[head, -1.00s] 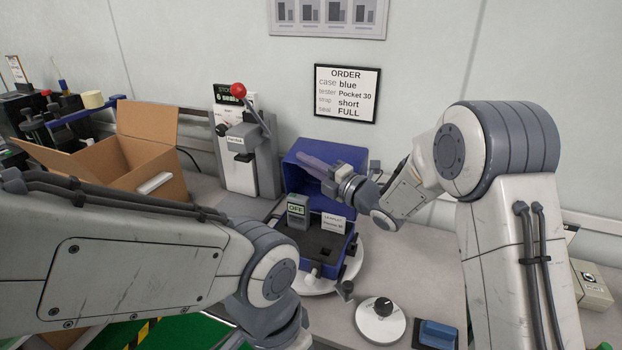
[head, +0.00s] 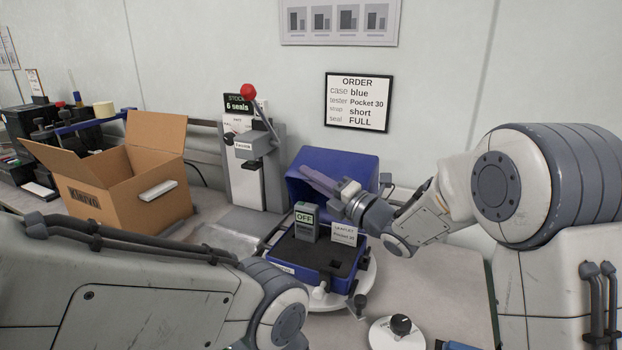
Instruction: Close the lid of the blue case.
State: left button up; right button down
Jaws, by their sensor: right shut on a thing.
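The blue case (head: 340,284) sits on a round white base on the bench. Its lid (head: 318,160) stands open at the back, tilted up. Inside the case a grey tester (head: 306,222) reading OFF stands upright beside a white leaflet card (head: 344,234), above dark foam. My right gripper (head: 320,182) reaches in from the right, its fingers lying across the lid's inner side. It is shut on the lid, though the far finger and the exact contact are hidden. My left arm crosses the lower left; its gripper is out of view.
An open cardboard box (head: 140,185) stands left of a grey press (head: 252,170) with a red-knobbed lever. A white disc with a black knob (head: 400,325) is front right of the case. An order sign (head: 357,102) hangs behind. Bench right of the case is clear.

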jog(key=c, duration=1)
grip_release()
jog(key=shift+w+d+f, duration=0.1)
jog(key=shift+w+f, duration=0.05)
jog(key=shift+f, duration=0.35)
jog(key=shift+c, duration=0.2)
jog(key=shift+r, duration=0.2)
jog(key=b+v, duration=0.1)
jog(key=v, duration=0.9)
jog(key=shift+d, duration=0.15)
